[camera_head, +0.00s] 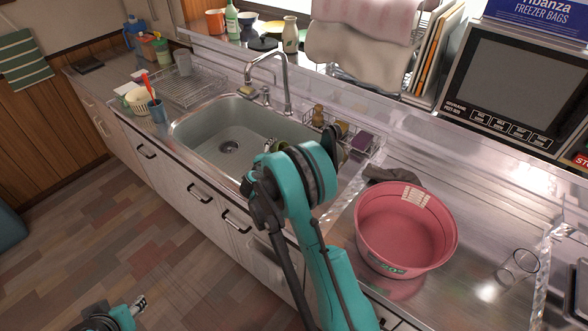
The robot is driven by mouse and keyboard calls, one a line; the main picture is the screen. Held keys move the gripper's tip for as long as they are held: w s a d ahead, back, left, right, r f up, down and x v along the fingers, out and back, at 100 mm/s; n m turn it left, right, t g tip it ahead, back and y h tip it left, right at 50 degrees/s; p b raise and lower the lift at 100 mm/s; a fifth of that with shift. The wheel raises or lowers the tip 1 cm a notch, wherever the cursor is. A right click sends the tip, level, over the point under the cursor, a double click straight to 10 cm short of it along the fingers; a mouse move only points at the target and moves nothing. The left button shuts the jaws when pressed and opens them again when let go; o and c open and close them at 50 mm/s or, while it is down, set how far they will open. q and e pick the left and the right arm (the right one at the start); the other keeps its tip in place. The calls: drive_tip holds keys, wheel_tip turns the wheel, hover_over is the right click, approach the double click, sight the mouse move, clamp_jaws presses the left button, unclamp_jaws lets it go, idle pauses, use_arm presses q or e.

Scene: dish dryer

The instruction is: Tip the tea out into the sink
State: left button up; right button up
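The grey sink (215,145) is set into the steel counter, with its drain visible and a curved metal faucet (285,75) behind it. My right arm reaches up from the bottom over the sink's front right edge. Its gripper (275,146) is mostly hidden by its own wrist; only small metallic bits show over the basin. No tea is visible. My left gripper (138,304) is low at the bottom left above the floor, away from the counter; its opening is unclear.
A pink basin (405,230) and a clear glass (518,265) stand on the counter to the right. A wire rack (190,85), a white basket (139,100) and a blue cup (157,111) are left of the sink.

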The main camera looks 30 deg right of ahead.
drive_tip(key=shift+f+m, duration=0.15)
drive_tip(key=shift+m, duration=0.15)
